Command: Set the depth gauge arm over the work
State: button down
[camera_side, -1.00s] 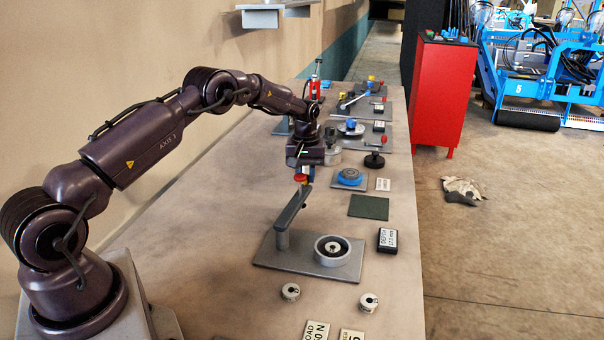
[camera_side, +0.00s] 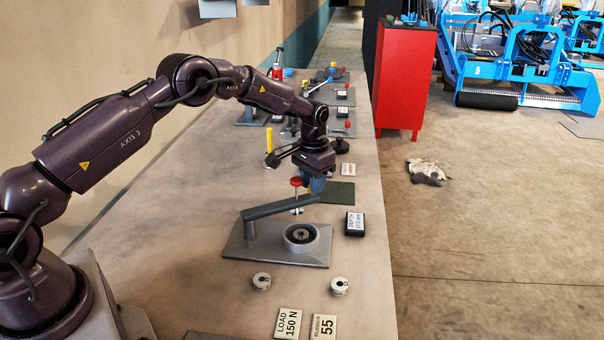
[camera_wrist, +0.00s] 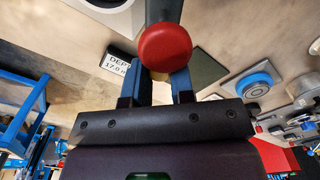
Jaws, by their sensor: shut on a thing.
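The depth gauge has a grey swing arm (camera_side: 275,208) on a short post at the left of its grey base plate (camera_side: 240,248). A red knob on a spindle (camera_side: 296,181) stands near the arm's free end. The work sits in a grey ring holder (camera_side: 300,236) on the plate. The arm's free end is raised above the holder's far side; exact alignment cannot be told. My gripper (camera_side: 317,186) is shut on the gauge arm's free end, beside the knob.
A black depth display (camera_side: 355,223) lies right of the plate. Two small metal pieces (camera_side: 262,281) and label cards (camera_side: 288,322) lie in front. A green mat (camera_side: 335,192) and other fixtures stand behind. A red cabinet (camera_side: 404,75) stands beyond the table.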

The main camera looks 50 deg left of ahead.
jog(key=shift+s+d+m, duration=0.7)
jog(key=shift+d+m, duration=0.35)
jog(key=shift+d, duration=0.2)
jog(key=shift+s+d+m, duration=0.7)
jog(key=shift+d+m, duration=0.3)
jog(key=shift+d, duration=0.2)
jog(key=shift+s+d+m, duration=0.7)
jog(key=shift+d+m, duration=0.35)
jog(key=shift+d, duration=0.2)
jog(key=c, duration=1)
grip_release()
notch_tip(320, 180, up, 13)
